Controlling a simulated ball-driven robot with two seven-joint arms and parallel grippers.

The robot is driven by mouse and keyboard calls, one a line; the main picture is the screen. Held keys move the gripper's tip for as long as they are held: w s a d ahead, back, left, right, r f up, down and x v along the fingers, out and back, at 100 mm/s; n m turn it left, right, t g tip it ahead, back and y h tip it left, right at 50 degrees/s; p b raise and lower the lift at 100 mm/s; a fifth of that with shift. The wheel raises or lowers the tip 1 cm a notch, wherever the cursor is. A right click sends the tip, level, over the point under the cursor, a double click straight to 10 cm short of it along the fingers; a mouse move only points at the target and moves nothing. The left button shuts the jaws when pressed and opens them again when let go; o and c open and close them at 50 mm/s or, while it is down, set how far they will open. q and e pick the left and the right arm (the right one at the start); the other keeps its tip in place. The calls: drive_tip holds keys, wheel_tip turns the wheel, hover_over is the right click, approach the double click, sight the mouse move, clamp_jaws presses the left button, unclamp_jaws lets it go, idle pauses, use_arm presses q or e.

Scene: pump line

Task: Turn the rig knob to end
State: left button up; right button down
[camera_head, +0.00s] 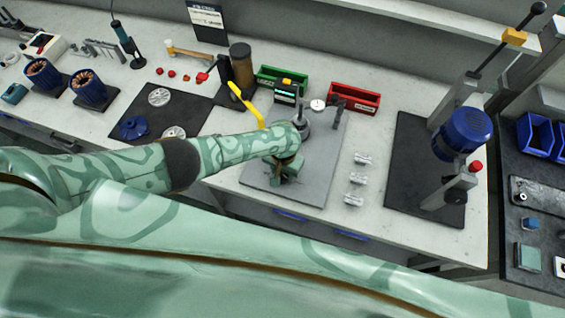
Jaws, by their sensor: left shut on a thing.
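The rig stands on a grey plate (325,165) in the middle of the bench. It has a small display box (285,91) with a yellow top, a round white dial (317,105) and a grey upright part (302,121). My left gripper (286,171) reaches in from the left and points down over the front left of the plate. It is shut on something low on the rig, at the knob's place. The wrist and fingers hide the knob, so its angle cannot be told. My right gripper is out of view.
A yellow lever (247,105) stands close behind my left wrist. Green (283,80) and red (354,99) bins stand behind the rig. Several small metal parts (355,178) lie to its right, before a press with a blue motor (462,135). A dark mat (190,118) lies left.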

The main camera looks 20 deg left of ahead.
use_arm(q)
drive_tip(key=m, duration=0.2)
drive_tip(key=shift+d+m, duration=0.1)
drive_tip(key=shift+m, duration=0.3)
drive_tip(key=m, duration=0.4)
drive_tip(key=shift+m, duration=0.3)
drive_tip(key=m, duration=0.3)
drive_tip(key=shift+d+m+p, duration=0.15)
drive_tip(key=shift+m+p, duration=0.15)
drive_tip(key=m, duration=0.4)
drive_tip(key=shift+m, duration=0.3)
drive_tip(key=m, duration=0.4)
drive_tip(key=shift+s, duration=0.15)
drive_tip(key=m, duration=0.8)
drive_tip(key=shift+s+m, duration=0.1)
drive_tip(key=shift+m, duration=0.2)
drive_tip(key=shift+m+b, duration=0.45)
drive_tip(key=shift+m, duration=1.15)
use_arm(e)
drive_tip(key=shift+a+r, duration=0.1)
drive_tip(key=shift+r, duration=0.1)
use_arm(q)
drive_tip(key=shift+s, duration=0.1)
